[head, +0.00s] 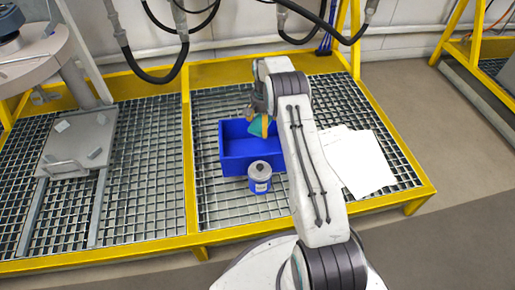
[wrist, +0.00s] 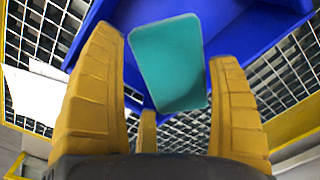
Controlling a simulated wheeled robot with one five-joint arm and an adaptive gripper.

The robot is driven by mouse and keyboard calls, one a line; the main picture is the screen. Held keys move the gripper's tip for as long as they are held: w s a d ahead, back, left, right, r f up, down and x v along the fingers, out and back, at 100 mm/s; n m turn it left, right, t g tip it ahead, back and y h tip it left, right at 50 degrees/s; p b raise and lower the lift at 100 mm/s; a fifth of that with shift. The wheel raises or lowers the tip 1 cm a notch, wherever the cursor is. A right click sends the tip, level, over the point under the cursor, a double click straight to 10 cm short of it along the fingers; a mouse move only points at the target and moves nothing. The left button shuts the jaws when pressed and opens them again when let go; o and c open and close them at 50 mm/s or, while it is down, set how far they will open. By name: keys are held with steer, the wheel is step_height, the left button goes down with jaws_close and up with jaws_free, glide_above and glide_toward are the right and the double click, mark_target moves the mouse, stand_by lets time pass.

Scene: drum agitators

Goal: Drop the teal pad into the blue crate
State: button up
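The teal pad (wrist: 168,62) is a flat rounded rectangle, seen nearly face-on and slightly tilted in the wrist view. In the head view the teal pad (head: 257,126) is at my gripper's fingertips, above the blue crate (head: 240,165). The blue crate (wrist: 245,30) lies beyond the pad in the wrist view. My gripper (wrist: 168,75) has its yellow fingers spread on both sides of the pad, with narrow gaps at its edges; no clear contact shows. My gripper (head: 262,120) is over the back part of the crate, whose visible floor is empty.
A blue-grey canister (head: 260,178) stands in front of the crate. White sheets (head: 355,160) lie to the right of my arm. Black hoses (head: 160,77) hang behind.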

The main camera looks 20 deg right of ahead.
steer(key=o, duration=0.3)
step_height(320, 180, up, 12)
stand_by(0.8)
stand_by(0.5)
